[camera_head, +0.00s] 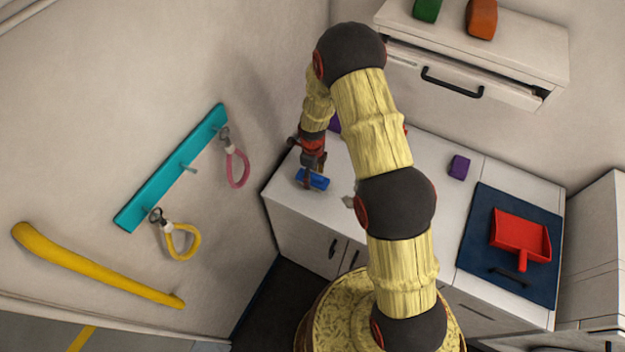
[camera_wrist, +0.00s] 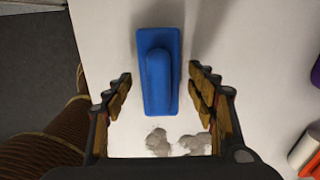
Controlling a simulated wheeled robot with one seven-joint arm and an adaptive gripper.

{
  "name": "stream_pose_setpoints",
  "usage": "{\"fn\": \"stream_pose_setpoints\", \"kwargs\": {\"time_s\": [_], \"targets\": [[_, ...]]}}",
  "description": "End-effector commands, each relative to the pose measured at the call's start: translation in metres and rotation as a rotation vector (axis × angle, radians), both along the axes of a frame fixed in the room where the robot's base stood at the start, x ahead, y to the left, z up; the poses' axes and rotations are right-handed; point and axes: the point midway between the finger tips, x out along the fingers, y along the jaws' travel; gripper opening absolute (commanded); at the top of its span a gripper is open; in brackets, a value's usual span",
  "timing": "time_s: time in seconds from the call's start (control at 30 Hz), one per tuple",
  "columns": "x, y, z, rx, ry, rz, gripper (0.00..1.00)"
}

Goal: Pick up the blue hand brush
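The blue hand brush (camera_head: 313,180) lies on the white counter near its left end in the head view. In the wrist view the brush (camera_wrist: 158,72) lies with its raised handle up and its long side running away from me. My gripper (camera_wrist: 160,90) is open, with one finger on each side of the brush and clear gaps between. In the head view my gripper (camera_head: 312,168) is over the brush and partly covers it. Whether the fingertips are level with the brush is hard to tell.
The white counter (camera_head: 310,207) has a purple block (camera_head: 459,167) and a blue mat (camera_head: 477,240) with a red dustpan (camera_head: 520,236). Grey clumps (camera_wrist: 175,142) lie near the brush. A teal rack (camera_head: 150,195) hangs on the left wall. A drawer unit (camera_head: 470,60) overhangs the back.

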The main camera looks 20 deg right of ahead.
Motion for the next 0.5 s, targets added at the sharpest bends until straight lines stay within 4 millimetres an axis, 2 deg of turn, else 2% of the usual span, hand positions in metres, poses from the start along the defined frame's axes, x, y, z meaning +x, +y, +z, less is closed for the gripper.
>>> {"fn": "stream_pose_setpoints", "kwargs": {"time_s": [0.5], "targets": [[-0.0001,0.0001,0.0003,0.0,0.0,0.0,0.25]]}}
